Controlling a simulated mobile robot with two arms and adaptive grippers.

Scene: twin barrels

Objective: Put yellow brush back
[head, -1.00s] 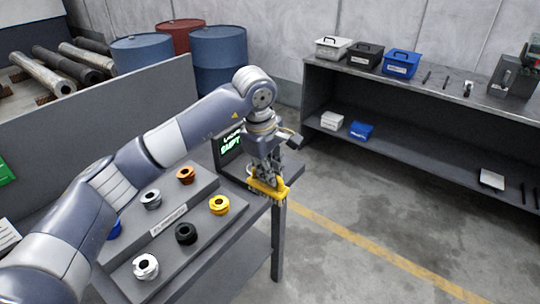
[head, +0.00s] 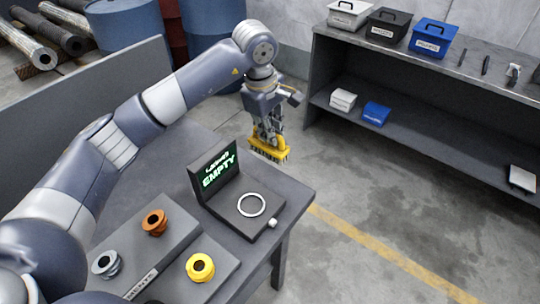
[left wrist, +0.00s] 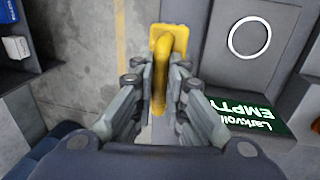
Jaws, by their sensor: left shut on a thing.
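The yellow brush (head: 267,150) has a yellow handle and dark bristles pointing down. My left gripper (head: 266,134) is shut on its handle and holds it in the air by the far edge of the grey table (head: 290,187). In the left wrist view, the brush (left wrist: 168,42) sits between the two fingers of the gripper (left wrist: 161,85), with floor and a strip of table edge below it. My right gripper is not in view.
A device with a green "EMPTY" screen (head: 218,172) and a white ring (head: 251,205) stands on the table. Orange (head: 154,222), grey (head: 106,264) and yellow (head: 200,267) spools sit nearer. A shelf unit (head: 400,135) with boxes stands at the back right, across open floor.

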